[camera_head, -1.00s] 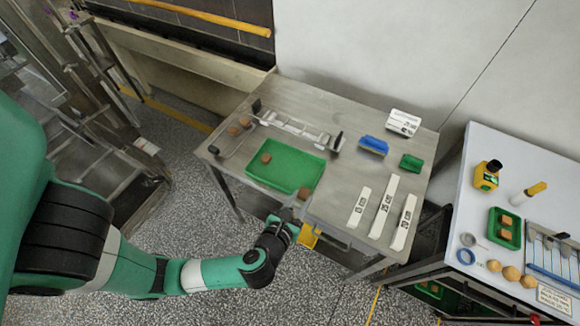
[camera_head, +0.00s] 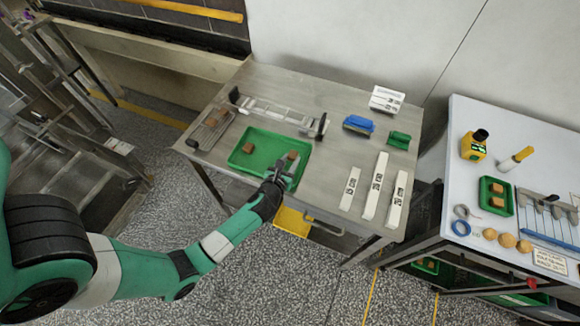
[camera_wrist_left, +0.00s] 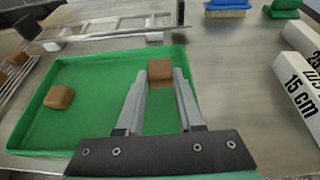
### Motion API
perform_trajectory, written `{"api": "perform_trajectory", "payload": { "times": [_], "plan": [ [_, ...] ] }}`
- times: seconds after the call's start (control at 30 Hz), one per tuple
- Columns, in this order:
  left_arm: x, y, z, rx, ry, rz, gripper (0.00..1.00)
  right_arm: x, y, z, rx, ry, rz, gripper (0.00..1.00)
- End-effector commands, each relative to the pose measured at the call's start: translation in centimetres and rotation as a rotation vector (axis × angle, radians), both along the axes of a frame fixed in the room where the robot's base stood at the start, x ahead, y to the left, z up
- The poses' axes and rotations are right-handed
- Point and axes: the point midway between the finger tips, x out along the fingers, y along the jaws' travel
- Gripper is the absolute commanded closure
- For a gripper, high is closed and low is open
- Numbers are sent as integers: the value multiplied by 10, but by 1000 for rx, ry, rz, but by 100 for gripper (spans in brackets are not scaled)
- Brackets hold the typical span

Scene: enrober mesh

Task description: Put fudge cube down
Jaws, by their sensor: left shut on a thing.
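A brown fudge cube (camera_wrist_left: 160,70) is between the fingertips of my left gripper (camera_wrist_left: 160,78), which is shut on it. In the head view my left gripper (camera_head: 286,166) and the held fudge cube (camera_head: 292,155) are over the right part of the green tray (camera_head: 248,172). In the left wrist view the cube is near the tray's (camera_wrist_left: 110,68) far right side; I cannot tell if it touches the tray floor. Another brown cube (camera_head: 248,148) lies on the left of the tray, also seen in the wrist view (camera_wrist_left: 60,97). My right gripper is not in view.
A wire rack (camera_head: 211,127) with brown cubes is left of the tray. A metal frame (camera_head: 277,114) lies behind it. A blue brush (camera_head: 358,124) and white length strips (camera_head: 375,188) lie to the right. A white table (camera_head: 520,145) stands further right.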

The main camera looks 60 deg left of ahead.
Motion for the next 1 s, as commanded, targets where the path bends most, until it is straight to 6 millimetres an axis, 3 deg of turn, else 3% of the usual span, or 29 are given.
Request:
{"api": "perform_trajectory", "payload": {
  "times": [0.03, 0.1, 0.5, 0.53, 0.57, 1.0],
  "plan": [
    [0, -1, -18, -1, 2, 0, 95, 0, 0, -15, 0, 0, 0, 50],
    [0, -1, -29, 0, 2, -2, 95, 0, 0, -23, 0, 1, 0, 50],
    [0, -1, -33, 0, 1, -1, 95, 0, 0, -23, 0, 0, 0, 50],
    [-1, -1, -32, 1, 1, 0, 58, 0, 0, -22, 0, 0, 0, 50],
    [-1, -1, -31, 0, 1, -1, 53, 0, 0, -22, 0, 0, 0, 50],
    [-7, -8, -24, -1, 3, -3, 51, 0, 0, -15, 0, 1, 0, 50]
  ]
}}
